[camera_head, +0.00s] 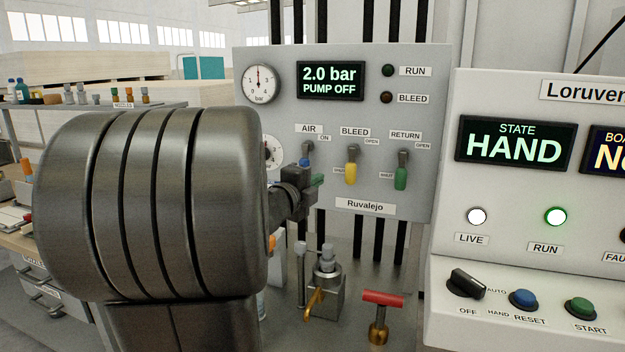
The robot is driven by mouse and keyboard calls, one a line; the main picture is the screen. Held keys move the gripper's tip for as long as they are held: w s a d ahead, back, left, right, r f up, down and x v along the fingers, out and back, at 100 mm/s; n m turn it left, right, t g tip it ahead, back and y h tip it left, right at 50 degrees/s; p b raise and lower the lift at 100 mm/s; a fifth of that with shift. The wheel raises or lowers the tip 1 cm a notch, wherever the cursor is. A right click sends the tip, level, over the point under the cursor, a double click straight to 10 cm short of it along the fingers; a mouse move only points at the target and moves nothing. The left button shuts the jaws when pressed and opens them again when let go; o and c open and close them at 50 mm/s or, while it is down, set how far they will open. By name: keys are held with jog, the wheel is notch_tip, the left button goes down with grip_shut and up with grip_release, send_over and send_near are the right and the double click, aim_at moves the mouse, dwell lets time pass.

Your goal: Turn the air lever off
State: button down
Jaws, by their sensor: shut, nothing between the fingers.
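The grey Ruvalejo panel (413,150) has three levers in a row. The air lever (304,162), with a blue handle, is at the left under its AIR label; the ON mark is at its upper right. Its lower part is hidden behind my gripper (307,178), so I cannot tell its exact position or whether the fingers touch it. My gripper is shut, small in view, just in front of and below the lever. The yellow bleed lever (351,173) and green return lever (401,178) hang down. The display (331,80) reads 2.0 bar, PUMP OFF.
My large dark arm link covers the left middle. A round gauge (259,84) is at the panel's upper left. A red-handled valve (382,299) and a metal fitting (326,285) stand below. The white Loruven console (590,200) is at the right, reading HAND.

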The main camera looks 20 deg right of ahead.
jog(key=v, duration=0.7)
jog(key=shift+a+f, duration=0.25)
jog(key=shift+a, duration=0.25)
